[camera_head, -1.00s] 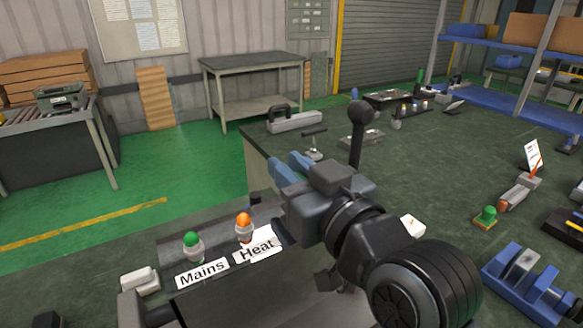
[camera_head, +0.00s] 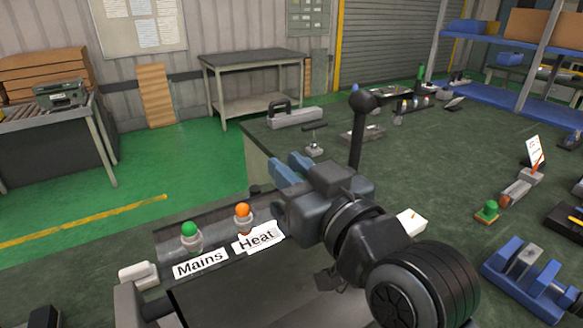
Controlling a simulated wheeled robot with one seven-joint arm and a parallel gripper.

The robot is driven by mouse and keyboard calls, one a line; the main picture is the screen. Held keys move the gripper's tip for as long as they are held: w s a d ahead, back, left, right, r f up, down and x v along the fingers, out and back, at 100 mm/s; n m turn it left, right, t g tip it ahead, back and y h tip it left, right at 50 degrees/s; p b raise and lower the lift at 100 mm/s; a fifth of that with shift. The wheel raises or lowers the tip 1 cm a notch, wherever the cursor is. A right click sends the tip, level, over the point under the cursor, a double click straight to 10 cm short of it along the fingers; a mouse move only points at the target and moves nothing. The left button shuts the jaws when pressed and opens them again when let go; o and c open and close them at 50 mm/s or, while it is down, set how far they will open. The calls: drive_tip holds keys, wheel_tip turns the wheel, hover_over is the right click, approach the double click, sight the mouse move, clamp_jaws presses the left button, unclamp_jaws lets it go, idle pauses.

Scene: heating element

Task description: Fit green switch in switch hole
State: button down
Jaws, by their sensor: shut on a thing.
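My gripper (camera_head: 288,170) is at the middle of the head view, its blue fingers pointing up and left, above the right end of the control panel (camera_head: 208,239). The fingers are close together; what they hold is hidden behind the gripper body. The panel carries a green lamp or button (camera_head: 190,230) by the "Mains" label (camera_head: 200,263) and an orange one (camera_head: 243,212) by the "Heat" label (camera_head: 258,238). The switch hole cannot be made out. A small green-topped piece on a yellowish base (camera_head: 487,211) stands on the table at right; I cannot tell if it is the green switch.
A black ball-topped lever (camera_head: 357,130) rises behind my gripper. A white block (camera_head: 411,220) is to its right, and a blue fixture (camera_head: 530,280) at lower right. A grey handled tool (camera_head: 295,115) lies at the back. The table's middle right (camera_head: 440,160) is largely clear.

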drive_tip(key=shift+f+b, duration=0.5)
drive_tip(key=shift+f, duration=0.25)
drive_tip(key=c, duration=0.9)
unclamp_jaws()
drive_tip(key=b+v, duration=0.1)
drive_tip(key=v, duration=0.6)
drive_tip(key=shift+s+d, duration=0.25)
drive_tip(key=shift+s, duration=0.1)
